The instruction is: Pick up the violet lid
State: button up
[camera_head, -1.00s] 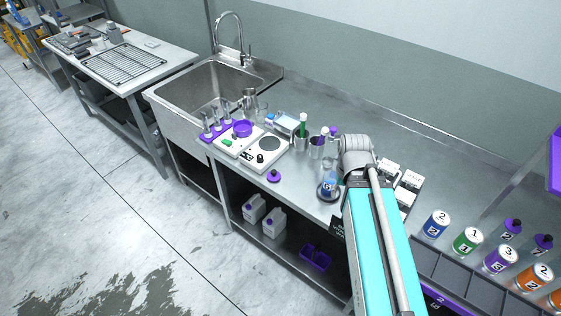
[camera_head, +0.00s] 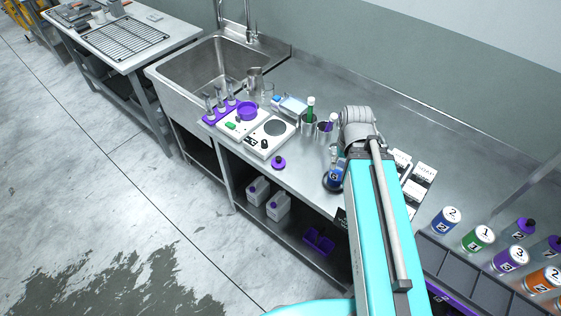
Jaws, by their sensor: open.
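The violet lid (camera_head: 278,162) is a small round disc with a dark knob on top. It lies on the steel counter (camera_head: 305,178) near its front edge, just in front of the white hotplate. Nothing covers it. My teal arm reaches in from the bottom right, with its grey joint over the counter to the right of the lid. My gripper itself does not show.
A flask (camera_head: 336,176) stands to the right, beside my arm. Numbered cans (camera_head: 477,238) stand at far right. The counter around the lid is clear.

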jog(key=w+a+n, duration=0.8)
jog(key=w+a, duration=0.1)
jog(key=a, duration=0.1)
jog(key=n, duration=0.7)
send_over(278, 158)
jog(key=shift+w+f, duration=0.2)
jog(key=shift+f+b, duration=0.15)
jog(key=shift+b, duration=0.2)
notch_tip(278, 158, down, 8)
jog(key=b, duration=0.8)
jog(key=shift+f, duration=0.15)
jog(key=shift+s+f+b, duration=0.1)
jog(key=shift+f+b, duration=2.5)
jog(key=shift+b, duration=0.15)
grip_shut()
